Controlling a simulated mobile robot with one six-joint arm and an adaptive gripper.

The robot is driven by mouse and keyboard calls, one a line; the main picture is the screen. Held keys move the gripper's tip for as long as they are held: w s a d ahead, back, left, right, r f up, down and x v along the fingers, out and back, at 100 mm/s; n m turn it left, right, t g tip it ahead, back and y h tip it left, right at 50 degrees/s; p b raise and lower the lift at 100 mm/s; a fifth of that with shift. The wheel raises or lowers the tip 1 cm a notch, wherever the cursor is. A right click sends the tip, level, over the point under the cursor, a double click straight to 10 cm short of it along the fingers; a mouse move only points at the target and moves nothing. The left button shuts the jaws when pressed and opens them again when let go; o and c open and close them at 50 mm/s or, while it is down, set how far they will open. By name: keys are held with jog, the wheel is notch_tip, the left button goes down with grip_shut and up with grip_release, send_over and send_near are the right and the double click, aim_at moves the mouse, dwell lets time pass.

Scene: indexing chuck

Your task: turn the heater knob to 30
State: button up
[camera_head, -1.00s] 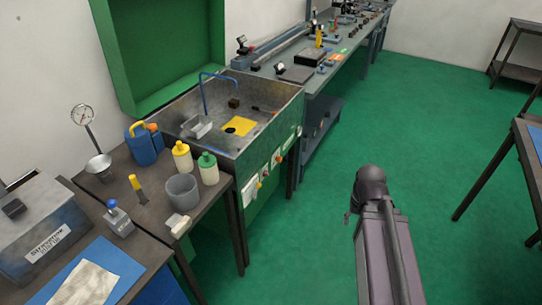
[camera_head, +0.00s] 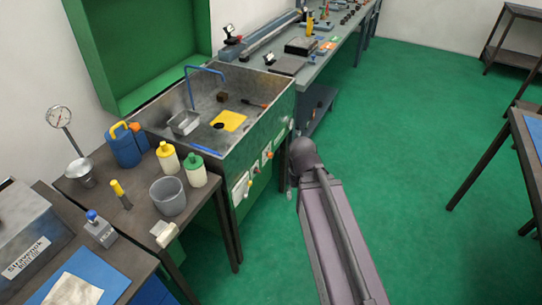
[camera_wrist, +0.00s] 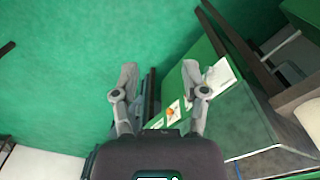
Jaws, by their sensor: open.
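The green front panel (camera_head: 265,160) of the grey sink-like tank carries several small controls. I cannot tell which is the heater knob, and no scale is readable. In the wrist view an orange spot (camera_wrist: 170,111) and a white plate (camera_wrist: 220,75) show on the panel, the orange spot between the fingers' lines. My gripper (camera_wrist: 160,70) is open and empty, apart from the panel.
The tank (camera_head: 205,115) has an open green lid behind it. A dark side table (camera_head: 140,215) with bottles and a grey cup stands left of it. A long workbench (camera_head: 330,45) runs beyond. Green floor (camera_head: 415,150) is free to the right.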

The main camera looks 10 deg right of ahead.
jog(key=shift+o, duration=0.2)
jog(key=shift+a, duration=0.3)
jog(key=shift+o, duration=1.3)
jog(key=w+a+f+n+t+y+b, duration=0.25)
jog(key=w+f+n+y+b, duration=0.55)
jog(key=w+f+b, duration=1.35)
jog(key=w+d+f+n+t+y+b, duration=0.1)
jog(key=w+d+f+t+y+b, duration=0.1)
jog(key=w+d+b, duration=0.5)
jog(key=w+d+f+n+t+y+b, duration=0.2)
jog(key=w+d+t+b, duration=0.4)
jog(key=b, duration=1)
jog(key=w+d+f+y, duration=0.1)
jog(key=w+y, duration=0.1)
jog(key=shift+w+y+b, duration=0.15)
jog(key=shift+y+b, duration=0.15)
jog(key=shift+y, duration=0.1)
jog(key=shift+a, duration=0.2)
